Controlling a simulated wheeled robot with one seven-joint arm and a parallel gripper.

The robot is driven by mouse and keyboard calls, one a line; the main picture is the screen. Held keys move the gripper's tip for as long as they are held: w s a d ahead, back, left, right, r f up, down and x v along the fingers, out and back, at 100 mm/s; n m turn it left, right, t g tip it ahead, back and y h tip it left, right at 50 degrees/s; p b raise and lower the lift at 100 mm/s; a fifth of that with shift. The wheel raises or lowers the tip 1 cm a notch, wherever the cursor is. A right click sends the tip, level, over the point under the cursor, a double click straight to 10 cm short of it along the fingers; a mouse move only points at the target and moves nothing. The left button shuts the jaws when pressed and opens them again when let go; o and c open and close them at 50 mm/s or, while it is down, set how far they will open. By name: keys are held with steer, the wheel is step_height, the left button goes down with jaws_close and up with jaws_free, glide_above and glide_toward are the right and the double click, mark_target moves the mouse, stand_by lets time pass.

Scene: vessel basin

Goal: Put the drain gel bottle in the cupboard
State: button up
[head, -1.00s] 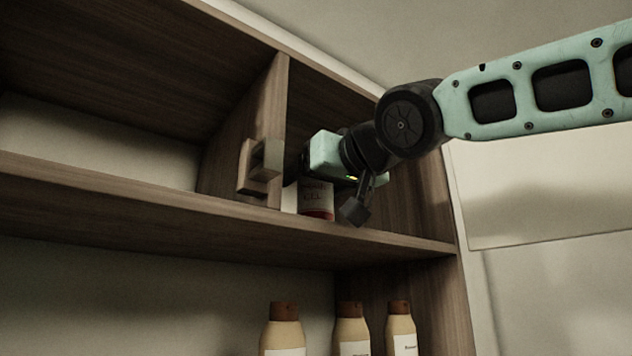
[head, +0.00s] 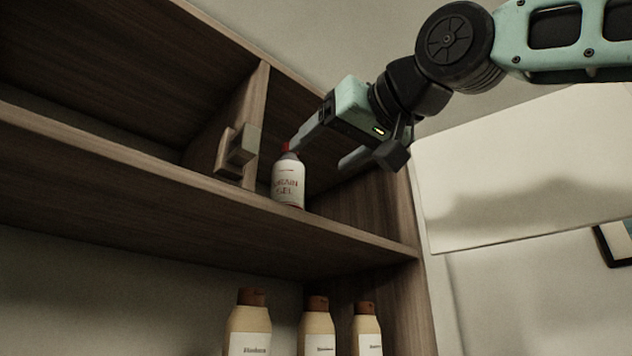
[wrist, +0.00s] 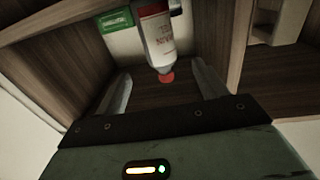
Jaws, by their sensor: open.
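The drain gel bottle (head: 288,183), white with a red cap, stands upright on the upper shelf of the cupboard (head: 190,180), just right of the divider. My gripper (head: 318,156) is open, in front of the bottle and up to its right. One finger looks close to the cap; I cannot tell if they touch. In the wrist view the bottle (wrist: 158,40) appears upside down, between and beyond the open fingers of my gripper (wrist: 161,72), which do not grip it.
A green box (wrist: 115,19) shows beside the bottle in the wrist view. Tan bottles with brown caps (head: 318,322) stand below. The upper left compartment looks empty.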

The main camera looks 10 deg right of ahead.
steer(key=shift+s+d+b, duration=0.25)
steer(key=shift+s+b, duration=0.15)
steer(key=shift+s, duration=0.05)
stand_by(0.5)
